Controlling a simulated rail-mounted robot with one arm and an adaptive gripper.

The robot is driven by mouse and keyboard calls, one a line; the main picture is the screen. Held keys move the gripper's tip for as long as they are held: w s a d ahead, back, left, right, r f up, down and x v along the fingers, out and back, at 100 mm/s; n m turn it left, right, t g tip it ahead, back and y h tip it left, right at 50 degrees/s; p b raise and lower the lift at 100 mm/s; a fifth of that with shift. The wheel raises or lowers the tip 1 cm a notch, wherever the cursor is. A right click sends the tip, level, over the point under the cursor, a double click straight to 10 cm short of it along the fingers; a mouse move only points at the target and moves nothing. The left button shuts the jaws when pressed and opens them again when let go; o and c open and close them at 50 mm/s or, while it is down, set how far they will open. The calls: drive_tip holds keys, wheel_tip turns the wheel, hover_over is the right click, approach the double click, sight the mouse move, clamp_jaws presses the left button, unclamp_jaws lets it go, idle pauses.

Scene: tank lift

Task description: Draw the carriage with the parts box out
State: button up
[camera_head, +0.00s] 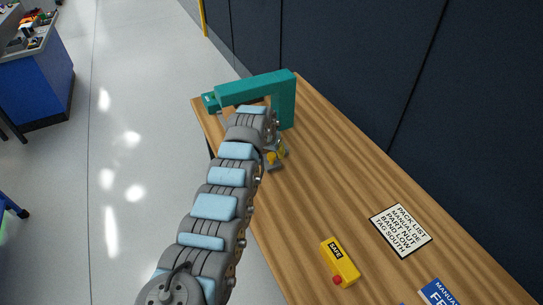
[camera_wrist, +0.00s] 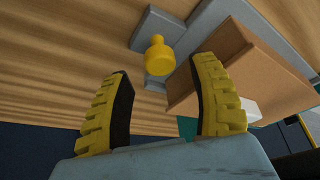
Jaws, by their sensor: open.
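In the wrist view, a yellow knob (camera_wrist: 160,56) stands on a grey carriage (camera_wrist: 152,27) over the wood. A brown parts box (camera_wrist: 226,65) sits on the grey structure to the right of the knob. My gripper (camera_wrist: 158,68) is open, with its two yellow ribbed fingers apart. The knob appears in line with the gap at the fingertips; I cannot tell how deep it is between them. The box's near side lies close to the right finger. In the head view, my arm hides most of the carriage and box; small yellow and grey parts show beside the arm's end.
A teal frame (camera_head: 284,98) arches at the far end of the wooden table (camera_head: 330,165). A yellow box labelled SAFE (camera_head: 341,262) with a red button, a pack list card (camera_head: 401,230) and a blue manual card (camera_head: 439,293) lie nearer. The middle of the table is clear.

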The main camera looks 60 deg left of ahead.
sight(271, 155)
drive_tip(key=shift+b+x, duration=1.1)
drive_tip(key=shift+x, duration=0.5)
clamp_jaws()
